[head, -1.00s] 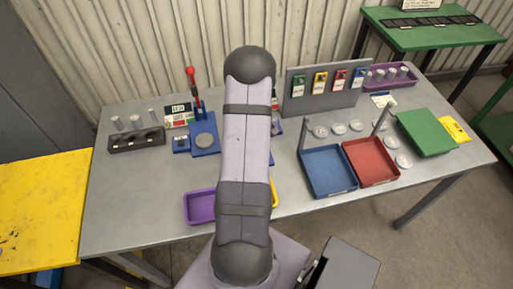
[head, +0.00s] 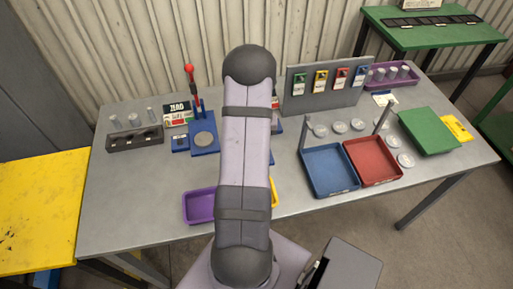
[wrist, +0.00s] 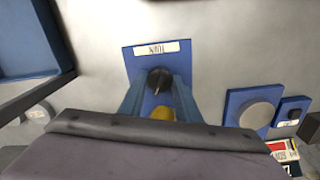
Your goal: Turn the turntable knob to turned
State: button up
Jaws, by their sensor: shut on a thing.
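In the wrist view, a round dark knob (wrist: 159,78) with a pale pointer line sits on a blue plate (wrist: 134,62). The plate's white label (wrist: 156,48) appears upside down and seems to read "TURN". My gripper (wrist: 160,88) has a blue-grey finger on each side of the knob and is shut on it. A yellow part (wrist: 162,113) shows between the fingers, just below the knob; I cannot tell what it belongs to. In the head view, my arm hides the knob and the gripper.
A blue base with a grey disc (head: 204,139) and a red-topped lever (head: 190,80) stand left of my arm. A blue tray (head: 330,190) and a red tray (head: 372,178) lie to the right. A purple bin (head: 199,207) sits near the front edge.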

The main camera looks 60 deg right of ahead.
jog(key=shift+m, duration=0.6)
jog(key=o, duration=1.1)
jog(key=shift+c, duration=0.2)
jog(key=shift+r, duration=0.15)
jog(key=shift+r+b, duration=1.3)
jog(key=shift+r, duration=2.3)
